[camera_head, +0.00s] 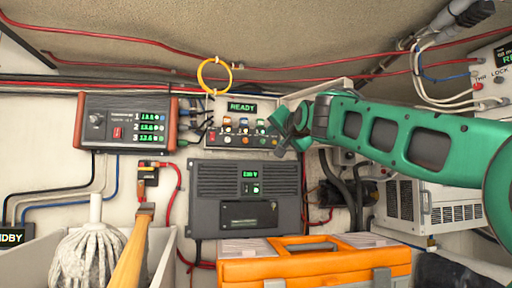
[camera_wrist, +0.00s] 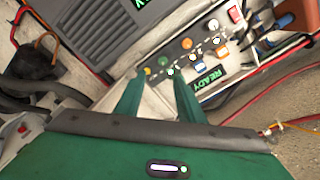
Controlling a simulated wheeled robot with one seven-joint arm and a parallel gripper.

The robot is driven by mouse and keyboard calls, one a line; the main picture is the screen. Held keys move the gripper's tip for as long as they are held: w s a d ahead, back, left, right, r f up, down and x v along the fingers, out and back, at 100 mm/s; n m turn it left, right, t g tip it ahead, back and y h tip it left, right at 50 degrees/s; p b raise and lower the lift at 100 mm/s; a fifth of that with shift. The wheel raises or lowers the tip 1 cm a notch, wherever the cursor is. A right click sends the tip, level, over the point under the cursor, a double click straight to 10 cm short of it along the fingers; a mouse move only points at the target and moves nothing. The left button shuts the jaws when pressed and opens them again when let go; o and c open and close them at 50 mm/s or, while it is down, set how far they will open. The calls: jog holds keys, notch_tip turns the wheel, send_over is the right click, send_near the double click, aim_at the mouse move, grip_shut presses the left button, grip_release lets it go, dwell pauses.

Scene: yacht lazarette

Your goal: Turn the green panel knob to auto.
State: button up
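The control panel (camera_head: 215,141) with a green READY display (camera_head: 241,107) is on the back wall in the head view. It carries rows of small coloured knobs and buttons. In the wrist view the panel appears tilted, and a green knob (camera_wrist: 163,61) shows near its lower left end, just beyond the fingertips. Which way its pointer faces is too small to read. My gripper (camera_head: 281,132) is at the panel's right end. In the wrist view my gripper (camera_wrist: 156,80) has its two green fingers apart with nothing between them. Contact with the knob cannot be seen.
A grey charger box (camera_head: 215,180) is below the panel and a red-sided unit (camera_head: 100,125) to its left. A yellow ring (camera_head: 202,76) hangs above. An orange toolbox (camera_head: 240,271), a mop (camera_head: 90,255) and a wooden handle (camera_head: 133,250) are in front. Red cables run along the wall.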

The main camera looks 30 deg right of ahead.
aim_at(263, 142)
jog(key=x, duration=0.7)
jog(key=a+x, duration=0.1)
jog(key=x, duration=0.2)
jog(key=shift+w+d+f, duration=0.1)
jog(key=shift+w+d, duration=0.05)
jog(key=shift+w, duration=0.25)
grip_shut()
